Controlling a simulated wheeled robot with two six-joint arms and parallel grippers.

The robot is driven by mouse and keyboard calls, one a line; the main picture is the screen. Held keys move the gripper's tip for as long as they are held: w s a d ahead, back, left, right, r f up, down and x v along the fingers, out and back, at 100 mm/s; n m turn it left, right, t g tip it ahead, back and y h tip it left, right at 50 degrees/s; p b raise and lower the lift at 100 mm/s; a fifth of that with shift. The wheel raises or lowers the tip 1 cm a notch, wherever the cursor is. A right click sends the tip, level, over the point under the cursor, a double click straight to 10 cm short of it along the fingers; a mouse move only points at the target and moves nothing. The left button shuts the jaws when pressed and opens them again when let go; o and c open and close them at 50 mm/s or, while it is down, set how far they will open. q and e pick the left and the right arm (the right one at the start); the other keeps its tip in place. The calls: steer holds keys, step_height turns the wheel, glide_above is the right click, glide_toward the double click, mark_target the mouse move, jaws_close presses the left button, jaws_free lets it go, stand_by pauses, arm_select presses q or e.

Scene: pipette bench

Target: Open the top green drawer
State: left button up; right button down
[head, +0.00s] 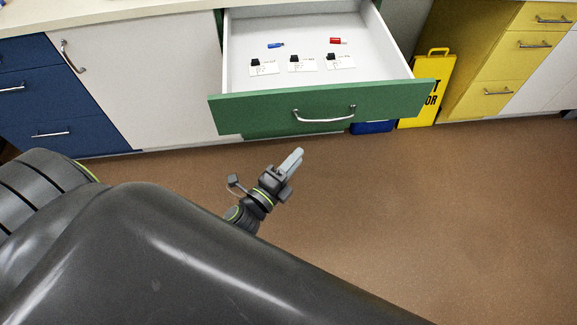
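The green drawer (255,112) is pulled far out of the counter, and its white inside shows. Its curved metal handle (324,116) is on the front panel. My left gripper (297,155) is below the handle in the picture, apart from it, with its pale fingers close together and nothing between them. My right gripper is not in view. Inside the drawer lie a blue item (275,45), a red item (338,41) and several white cards with black clips.
Blue drawers (50,105) and a white cabinet door (150,70) stand at the left. A yellow floor sign (440,70) stands right of the green drawer, before yellow drawers (490,75). A blue object (372,127) sits low behind the drawer front. Brown floor (450,210) is clear.

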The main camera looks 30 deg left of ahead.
arm_select(q)
steer(key=shift+v, duration=1)
steer(key=shift+f, duration=0.1)
steer(key=s+a+f+n+g+y, duration=0.1)
steer(key=s+a+f+n+g, duration=0.2)
steer(key=f, duration=0.6)
steer(key=s+a+f+n+g+y, duration=0.25)
steer(key=s+f+n, duration=0.3)
steer(key=f, duration=0.45)
steer(key=s+a+f+n+g+y, duration=0.1)
steer(key=s+a+f+n+g, duration=0.25)
steer(key=f, duration=0.55)
steer(key=s+a+f+n+g, duration=0.1)
steer(key=s+f+n+g, duration=0.1)
steer(key=s, duration=0.5)
steer(key=s+a+f+n+g+p, duration=0.1)
steer(key=s+f+n+g, duration=0.2)
steer(key=s+f, duration=0.3)
steer(key=s+f+n+g, duration=0.3)
steer(key=s+f+n, duration=0.1)
steer(key=s, duration=0.4)
steer(key=shift+s+a+n, duration=0.2)
steer(key=shift+a+n, duration=0.2)
